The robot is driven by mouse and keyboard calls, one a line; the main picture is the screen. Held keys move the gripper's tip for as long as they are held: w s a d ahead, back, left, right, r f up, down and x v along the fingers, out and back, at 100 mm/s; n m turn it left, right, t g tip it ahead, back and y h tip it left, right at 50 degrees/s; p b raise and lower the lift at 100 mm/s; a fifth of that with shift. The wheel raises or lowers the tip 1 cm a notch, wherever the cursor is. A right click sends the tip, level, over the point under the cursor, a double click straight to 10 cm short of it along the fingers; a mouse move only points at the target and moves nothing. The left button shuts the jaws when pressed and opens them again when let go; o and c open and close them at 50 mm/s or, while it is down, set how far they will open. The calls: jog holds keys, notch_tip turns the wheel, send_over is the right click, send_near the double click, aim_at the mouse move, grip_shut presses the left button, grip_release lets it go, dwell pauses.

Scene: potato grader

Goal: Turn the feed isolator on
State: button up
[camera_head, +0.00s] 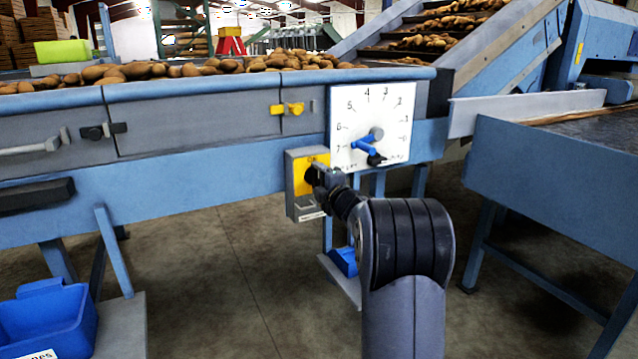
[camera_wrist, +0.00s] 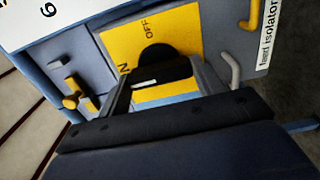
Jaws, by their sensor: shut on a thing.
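The feed isolator (camera_head: 292,187) is a small grey box with a yellow face below the conveyor's side panel. In the wrist view its yellow plate (camera_wrist: 190,38) carries the letters OFF and a partly hidden word ending in N. A round black knob (camera_wrist: 157,56) sits on the plate. My gripper (camera_wrist: 163,82) is at the knob, one finger on each side, shut on its raised bar. In the head view my gripper (camera_head: 318,180) is against the yellow face, and my wrist hides much of the knob. Which mark the knob points to cannot be told.
A white dial (camera_head: 350,110) with numbers and a blue pointer (camera_head: 365,144) is just above and right of the isolator. A yellow latch (camera_head: 288,109) is above it. A blue bin (camera_head: 45,320) stands at lower left. Open floor lies below.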

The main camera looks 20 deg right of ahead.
jog(key=o, duration=1)
jog(key=s+p, duration=0.1)
jog(key=s, duration=0.9)
jog(key=shift+s+d+p, duration=0.15)
jog(key=shift+s+p, duration=0.2)
jog(key=shift+s, duration=0.05)
jog(key=shift+w, duration=0.1)
jog(key=w+b, duration=0.1)
jog(key=w, duration=0.8)
jog(key=shift+w+b, duration=0.3)
jog(key=shift+w, duration=0.55)
jog(key=shift+s, duration=0.1)
